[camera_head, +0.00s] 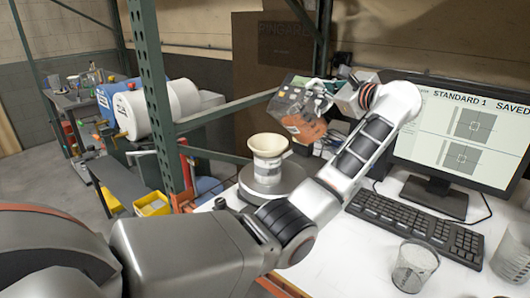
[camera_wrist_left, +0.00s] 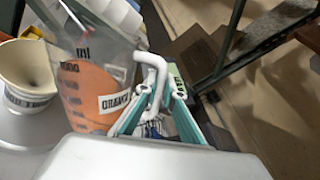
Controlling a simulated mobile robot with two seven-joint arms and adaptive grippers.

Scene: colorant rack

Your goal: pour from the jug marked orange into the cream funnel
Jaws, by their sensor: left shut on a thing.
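The jug marked orange (camera_head: 302,112) is clear and holds orange liquid. It is tilted in the head view, above and a little right of the cream funnel (camera_head: 268,155). My left gripper (camera_head: 338,92) is shut on the jug's handle; in the left wrist view its teal fingers (camera_wrist_left: 156,108) close around the white handle (camera_wrist_left: 150,72). The jug's ORANGE label (camera_wrist_left: 115,103) faces the wrist camera, and the funnel (camera_wrist_left: 27,72) stands beside it at left. I see no stream of liquid between jug and funnel. My right gripper is out of view.
The funnel stands on a round grey base (camera_head: 272,182) on the white table (camera_head: 340,255). A monitor (camera_head: 470,125), keyboard (camera_head: 415,220) and wire-mesh cup (camera_head: 414,266) are to the right. A green rack post (camera_head: 150,80) stands at left.

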